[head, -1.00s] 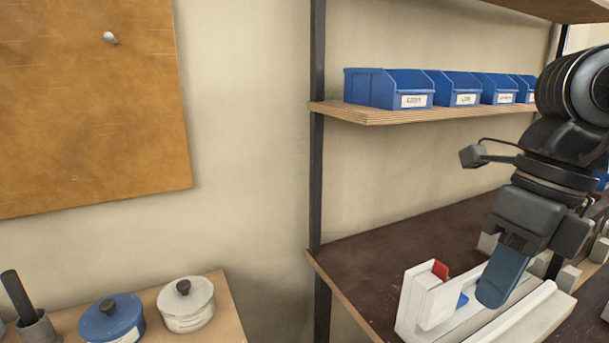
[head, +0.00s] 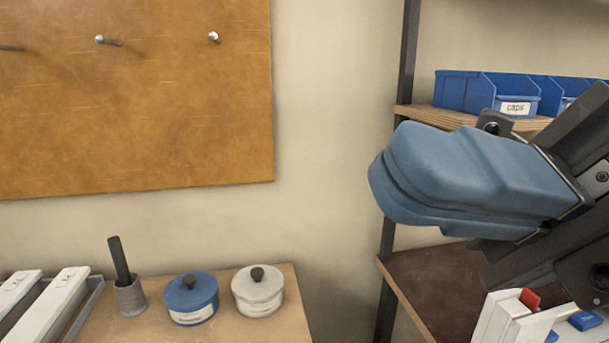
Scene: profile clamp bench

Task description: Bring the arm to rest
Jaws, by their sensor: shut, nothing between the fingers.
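My gripper (head: 385,180) is at the right of the head view, raised in front of the shelf unit and pointing left. Its two blue fingers are shut together with nothing between them. It is apart from everything around it. Behind it, my arm runs off the right edge and hides part of the shelves.
A white holder (head: 500,322) with red and blue pieces stands on the lower shelf (head: 425,285). Blue bins (head: 465,92) sit on the upper shelf. A blue lidded pot (head: 191,300), a white lidded pot (head: 258,292) and a grey cup (head: 130,298) stand on the wooden table at lower left.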

